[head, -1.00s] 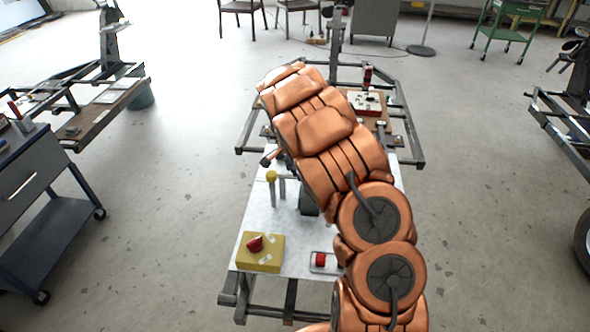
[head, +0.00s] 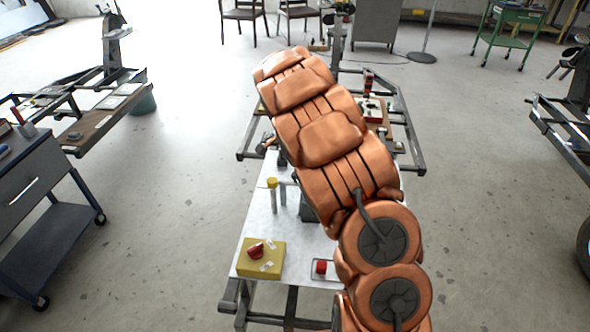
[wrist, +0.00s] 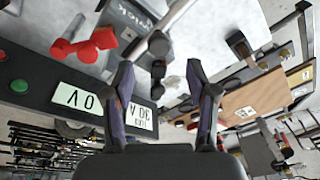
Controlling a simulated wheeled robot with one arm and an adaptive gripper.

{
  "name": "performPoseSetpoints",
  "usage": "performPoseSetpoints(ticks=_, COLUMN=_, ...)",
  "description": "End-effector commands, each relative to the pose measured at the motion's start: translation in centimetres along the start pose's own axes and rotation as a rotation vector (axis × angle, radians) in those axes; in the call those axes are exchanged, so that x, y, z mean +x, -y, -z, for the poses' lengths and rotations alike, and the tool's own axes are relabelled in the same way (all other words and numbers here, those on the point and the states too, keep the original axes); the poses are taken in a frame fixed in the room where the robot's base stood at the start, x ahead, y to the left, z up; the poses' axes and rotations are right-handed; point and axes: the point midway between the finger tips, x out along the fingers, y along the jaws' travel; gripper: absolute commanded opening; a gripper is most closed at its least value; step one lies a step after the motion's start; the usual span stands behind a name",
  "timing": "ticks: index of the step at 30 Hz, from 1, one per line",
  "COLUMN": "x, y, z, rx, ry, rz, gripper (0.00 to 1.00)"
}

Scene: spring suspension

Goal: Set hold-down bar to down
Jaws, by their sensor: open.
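In the wrist view my gripper (wrist: 160,68) is open, its two purple-grey fingers apart. A pale metal bar (wrist: 170,22) runs diagonally beyond the fingertips, with a dark rounded part (wrist: 158,45) at its lower end, in line with the gap. I cannot tell whether the fingers touch it. This may be the hold-down bar; its up or down state is unclear. A red handle (wrist: 83,43) lies left of it. In the head view my arm hides my gripper and part of the bench.
The bench (head: 255,225) carries a yellow box (head: 260,258) with a red knob, a yellow-topped post (head: 271,183) and a small red item (head: 321,267). In the wrist view a dark panel (wrist: 60,95) with number plates is at left. A grey cabinet (head: 45,190) stands far left.

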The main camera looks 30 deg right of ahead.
Motion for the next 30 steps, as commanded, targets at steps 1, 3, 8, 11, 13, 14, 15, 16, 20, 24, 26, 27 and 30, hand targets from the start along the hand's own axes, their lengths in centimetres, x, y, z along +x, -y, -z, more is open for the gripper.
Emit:
performPoseSetpoints(ticks=1, x=-1.1, y=0.1, z=0.0, rx=0.0, ry=-0.002, rz=0.003, gripper=0.57)
performPoseSetpoints(ticks=3, x=-2.3, y=0.1, z=0.0, rx=0.0, ry=-0.001, rz=0.003, gripper=0.57)
performPoseSetpoints(ticks=8, x=-3.7, y=0.0, z=0.0, rx=0.001, ry=0.001, rz=0.0, gripper=0.57)
performPoseSetpoints(ticks=11, x=-3.9, y=-0.1, z=-0.1, rx=0.001, ry=0.002, rz=-0.002, gripper=0.57)
performPoseSetpoints(ticks=13, x=-3.9, y=-0.1, z=-0.1, rx=0.001, ry=0.002, rz=-0.003, gripper=0.57)
performPoseSetpoints(ticks=14, x=-3.9, y=-0.1, z=-0.1, rx=0.001, ry=0.002, rz=-0.003, gripper=0.57)
performPoseSetpoints(ticks=15, x=-3.9, y=-0.1, z=-0.1, rx=0.001, ry=0.002, rz=-0.003, gripper=0.57)
performPoseSetpoints(ticks=16, x=-3.9, y=-0.1, z=-0.1, rx=0.001, ry=0.002, rz=-0.003, gripper=0.57)
performPoseSetpoints(ticks=20, x=-3.9, y=-0.1, z=-0.1, rx=0.001, ry=0.002, rz=-0.003, gripper=0.57)
performPoseSetpoints(ticks=24, x=-3.9, y=-0.1, z=-0.1, rx=0.0, ry=0.002, rz=-0.003, gripper=0.57)
performPoseSetpoints(ticks=26, x=-4.1, y=-0.3, z=-0.1, rx=-0.006, ry=0.001, rz=-0.004, gripper=0.57)
performPoseSetpoints(ticks=27, x=-4.4, y=-0.5, z=-0.2, rx=-0.014, ry=0.0, rz=-0.006, gripper=0.57)
performPoseSetpoints(ticks=30, x=-5.7, y=-1.8, z=-0.6, rx=-0.051, ry=-0.001, rz=-0.014, gripper=0.57)
